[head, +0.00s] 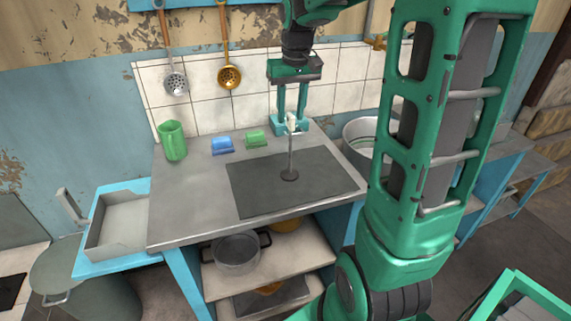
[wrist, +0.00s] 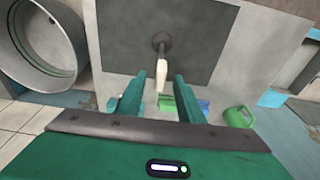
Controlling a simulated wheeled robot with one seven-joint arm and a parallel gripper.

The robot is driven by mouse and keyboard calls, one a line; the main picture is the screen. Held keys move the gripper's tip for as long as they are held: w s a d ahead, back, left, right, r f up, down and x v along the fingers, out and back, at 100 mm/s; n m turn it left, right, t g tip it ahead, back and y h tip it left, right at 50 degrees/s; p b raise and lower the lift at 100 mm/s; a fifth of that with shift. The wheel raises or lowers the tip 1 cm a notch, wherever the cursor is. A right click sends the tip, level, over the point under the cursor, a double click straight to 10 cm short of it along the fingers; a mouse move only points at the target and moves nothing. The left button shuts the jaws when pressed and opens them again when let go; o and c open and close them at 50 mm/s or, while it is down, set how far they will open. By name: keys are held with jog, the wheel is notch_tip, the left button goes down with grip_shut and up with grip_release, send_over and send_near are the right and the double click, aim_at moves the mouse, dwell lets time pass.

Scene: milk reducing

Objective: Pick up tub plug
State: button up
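The tub plug has a dark round disc (head: 289,174) resting on the dark mat, a thin upright rod, and a pale handle at the top. In the wrist view its pale handle (wrist: 161,75) shows between the fingers, with the disc beyond it. My gripper (head: 291,124) is over the counter, pointing down, with its fingertips level with the handle. In the wrist view my gripper (wrist: 160,78) is open, with a visible gap on each side of the handle. I cannot see either finger touching it.
The dark mat (head: 250,200) lies on the grey counter (head: 180,205). A metal tub (head: 360,135) is to the right. A tiled wall is behind.

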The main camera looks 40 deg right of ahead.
aim_at(290, 148)
notch_tip(290, 148, down, 8)
jog(key=shift+w, duration=0.3)
jog(key=shift+r, duration=0.1)
jog(key=shift+c, duration=0.3)
grip_shut()
